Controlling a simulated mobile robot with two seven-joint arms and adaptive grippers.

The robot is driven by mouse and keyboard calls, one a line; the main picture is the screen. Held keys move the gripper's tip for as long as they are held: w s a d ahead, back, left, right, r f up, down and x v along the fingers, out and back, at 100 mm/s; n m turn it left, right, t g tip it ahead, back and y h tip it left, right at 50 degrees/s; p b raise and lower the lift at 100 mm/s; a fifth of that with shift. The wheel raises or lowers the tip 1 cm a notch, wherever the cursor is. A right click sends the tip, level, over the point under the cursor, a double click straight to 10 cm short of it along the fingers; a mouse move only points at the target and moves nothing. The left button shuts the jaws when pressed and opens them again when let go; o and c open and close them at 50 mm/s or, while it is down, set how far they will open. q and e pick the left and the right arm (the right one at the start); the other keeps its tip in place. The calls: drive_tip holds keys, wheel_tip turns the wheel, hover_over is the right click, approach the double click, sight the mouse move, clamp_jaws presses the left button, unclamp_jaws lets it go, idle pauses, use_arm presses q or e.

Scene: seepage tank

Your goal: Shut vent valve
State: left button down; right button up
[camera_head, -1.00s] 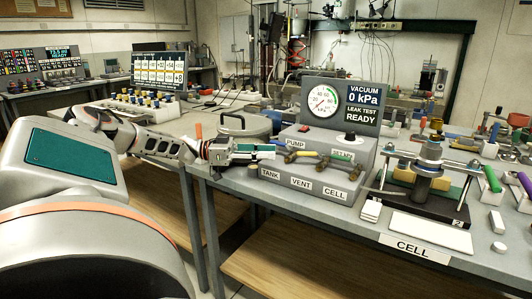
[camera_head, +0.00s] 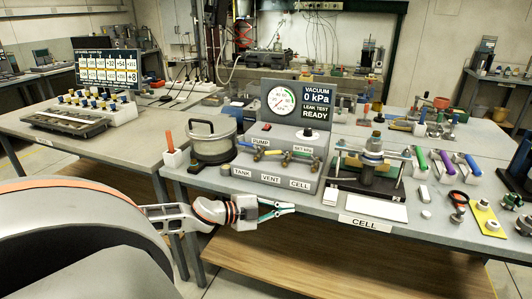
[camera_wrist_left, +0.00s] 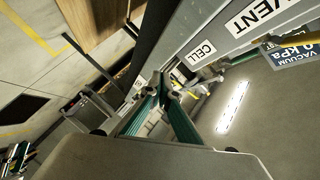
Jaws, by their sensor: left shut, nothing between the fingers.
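The vent valve (camera_head: 286,158) is a small brass valve on the grey valve box (camera_head: 232,185), behind the VENT label (camera_head: 269,178). My left gripper (camera_head: 288,208) is shut and empty, with green fingers pointing right. In the head view it appears low in front of the box, by the table's front edge, apart from the valve. In the left wrist view, the gripper (camera_wrist_left: 160,92) shows its green fingers together. The VENT label (camera_wrist_left: 252,16) and CELL label (camera_wrist_left: 201,53) are beyond it. My right gripper is not in view.
The gauge panel (camera_head: 322,106) on the box reads 0 kPa and READY. A lidded pot (camera_head: 212,145) stands left of the box. A clamped cell fixture (camera_head: 372,165) and white plate (camera_head: 375,209) are to the right. The floor in front is open.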

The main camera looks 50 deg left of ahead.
use_arm(q)
drive_tip(key=s+a+r+t+y+p, duration=0.3)
drive_tip(key=s+a+r+y, duration=0.3)
drive_tip(key=a+r+y, duration=0.25)
approach(272, 154)
drive_tip(key=w+d, duration=0.3)
drive_tip(key=w, duration=0.1)
drive_tip(key=shift+t+y, duration=0.25)
drive_tip(key=shift+t, duration=0.05)
drive_tip(key=shift+w+a+f, duration=0.2)
drive_tip(key=shift+w+a, duration=0.45)
drive_tip(key=shift+a, duration=0.1)
drive_tip(key=shift+w+a+f, duration=0.15)
drive_tip(key=shift+w+a, duration=0.55)
drive_tip(key=shift+a, duration=0.05)
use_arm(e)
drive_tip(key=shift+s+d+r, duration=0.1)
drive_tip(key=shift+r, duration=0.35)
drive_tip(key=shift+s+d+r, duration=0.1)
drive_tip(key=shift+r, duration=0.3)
